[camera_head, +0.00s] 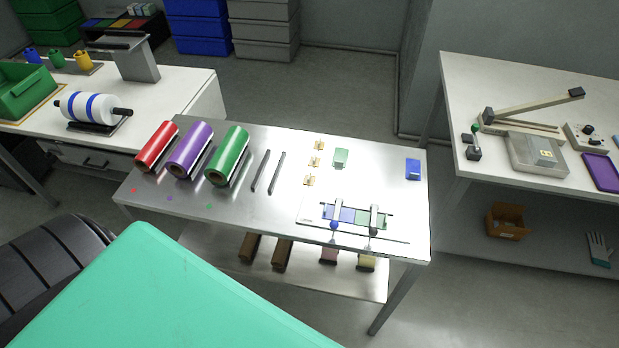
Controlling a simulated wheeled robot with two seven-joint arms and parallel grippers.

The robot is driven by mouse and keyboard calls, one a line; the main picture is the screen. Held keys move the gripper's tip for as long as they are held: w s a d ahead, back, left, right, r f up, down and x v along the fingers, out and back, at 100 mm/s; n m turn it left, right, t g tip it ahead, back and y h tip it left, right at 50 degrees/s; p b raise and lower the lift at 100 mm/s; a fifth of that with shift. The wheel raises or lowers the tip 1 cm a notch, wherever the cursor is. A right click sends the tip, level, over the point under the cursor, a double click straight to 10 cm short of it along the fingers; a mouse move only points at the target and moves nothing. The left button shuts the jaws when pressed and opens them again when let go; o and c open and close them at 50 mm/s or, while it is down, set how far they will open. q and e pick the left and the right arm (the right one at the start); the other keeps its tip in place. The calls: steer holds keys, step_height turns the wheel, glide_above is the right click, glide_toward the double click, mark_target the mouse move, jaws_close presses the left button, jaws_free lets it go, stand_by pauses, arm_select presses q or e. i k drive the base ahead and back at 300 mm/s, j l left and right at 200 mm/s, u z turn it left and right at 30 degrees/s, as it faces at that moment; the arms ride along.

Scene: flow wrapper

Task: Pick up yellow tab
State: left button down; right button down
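Three small gold-tan pieces lie in a column on the metal table (290,140), right of its middle: a far piece (319,146), a middle piece (315,161) and a near piece (310,181). They are too small to tell whether one is the yellow tab. A green block (340,157) lies to their right and a blue block (413,169) near the right end. Neither of my grippers is in view.
Red (156,146), purple (190,150) and green rolls (227,156) lie at the table's left. Two dark bars (268,172) lie mid-table. A fixture (352,216) with blue and green panels stands at the front right. A white side table (520,90) stands at right.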

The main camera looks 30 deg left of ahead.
mark_target(308, 180)
steer(key=i+l+u, duration=0.1)
steer(key=l+u, duration=0.15)
steer(key=u, duration=0.25)
steer(key=l+u, duration=0.25)
steer(key=u, duration=0.2)
